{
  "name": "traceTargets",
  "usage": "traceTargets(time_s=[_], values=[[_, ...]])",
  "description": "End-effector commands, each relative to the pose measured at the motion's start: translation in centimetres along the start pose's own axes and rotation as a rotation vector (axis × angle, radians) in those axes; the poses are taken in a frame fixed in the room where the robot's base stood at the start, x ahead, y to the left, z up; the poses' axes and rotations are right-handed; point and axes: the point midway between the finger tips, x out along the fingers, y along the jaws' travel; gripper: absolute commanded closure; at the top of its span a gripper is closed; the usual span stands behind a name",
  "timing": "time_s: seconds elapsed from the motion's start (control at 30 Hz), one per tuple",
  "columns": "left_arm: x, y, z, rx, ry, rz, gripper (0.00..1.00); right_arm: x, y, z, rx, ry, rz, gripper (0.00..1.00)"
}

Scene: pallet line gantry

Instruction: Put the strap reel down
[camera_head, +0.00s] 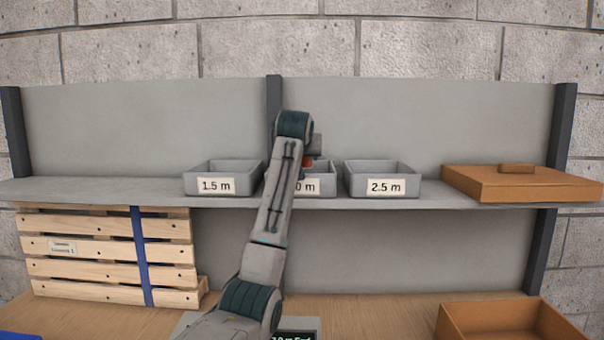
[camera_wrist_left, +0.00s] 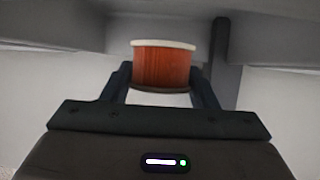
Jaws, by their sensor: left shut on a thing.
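The strap reel (camera_wrist_left: 162,68) is orange-red with a pale flange on top and a darker one below. In the left wrist view my left gripper (camera_wrist_left: 160,82) is shut on it, with a finger on each side. In the head view a small red part of the reel (camera_head: 307,161) shows beside my arm, at the middle grey bin (camera_head: 319,183) on the shelf. My arm hides most of the reel, the gripper's fingers and the bin's left part. I cannot tell whether the reel touches the bin. My right gripper is not in view.
The shelf (camera_head: 450,203) also holds a bin labelled 1.5 m (camera_head: 240,185), a bin labelled 2.5 m (camera_head: 382,186) and a brown lid (camera_head: 520,185). Below are a slatted wooden pallet (camera_head: 95,270) with a blue strap and an open brown box (camera_head: 500,322). A dark post stands behind my arm.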

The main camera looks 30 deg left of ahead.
Motion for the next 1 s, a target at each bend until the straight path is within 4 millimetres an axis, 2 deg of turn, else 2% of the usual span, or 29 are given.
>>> traceTargets(time_s=[0.3, 0.7, 0.73, 0.8, 0.83, 1.0], values=[[1.7, 0.0, 3.6, 0.001, 0.000, -0.001, 0.74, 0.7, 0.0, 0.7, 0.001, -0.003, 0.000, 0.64], [2.0, 0.0, 4.2, 0.000, 0.000, 0.000, 0.74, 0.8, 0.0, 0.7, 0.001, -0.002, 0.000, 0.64], [2.0, 0.0, 4.2, 0.000, 0.000, 0.000, 0.42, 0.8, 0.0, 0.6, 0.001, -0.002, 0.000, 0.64], [2.0, 0.0, 4.1, -0.001, 0.000, 0.000, 0.29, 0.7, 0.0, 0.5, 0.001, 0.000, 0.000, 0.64], [2.0, 0.0, 4.1, 0.000, 0.000, 0.000, 0.24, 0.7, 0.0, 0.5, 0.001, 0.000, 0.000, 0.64], [2.0, 0.0, 4.1, 0.000, 0.000, 0.000, 0.24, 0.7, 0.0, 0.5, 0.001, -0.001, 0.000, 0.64]])
